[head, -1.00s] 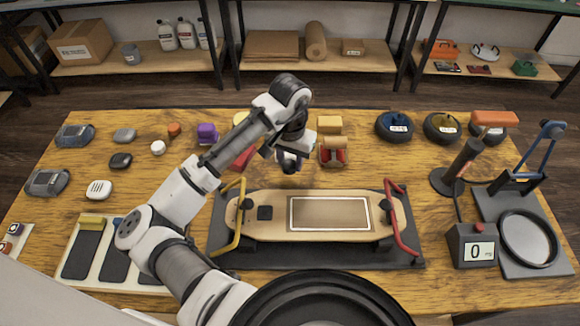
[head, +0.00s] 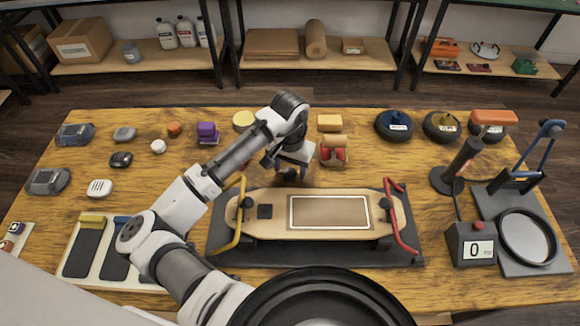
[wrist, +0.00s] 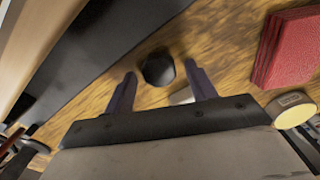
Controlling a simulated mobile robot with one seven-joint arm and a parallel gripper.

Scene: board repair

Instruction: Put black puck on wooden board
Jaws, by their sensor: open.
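The black puck (wrist: 157,68) lies on the wooden table between my gripper's fingers in the wrist view. In the head view the puck (head: 289,174) is a small dark shape under my gripper (head: 285,166), partly covered by it. My gripper (wrist: 160,72) is open, one finger on each side of the puck; I cannot tell whether either finger touches it. The wooden board (head: 275,230), a long deck with a brown framed panel and a black square, rests in a dark stand in front of my gripper. Its edge (wrist: 18,45) shows at the wrist view's upper left.
The dark stand (head: 300,258) has a yellow handle (head: 238,225) and a red handle (head: 403,225) beside the board. A red block (wrist: 290,48) and a round pale-yellow item (wrist: 294,109) lie near my gripper. A red-and-tan item (head: 333,150) stands just right of it.

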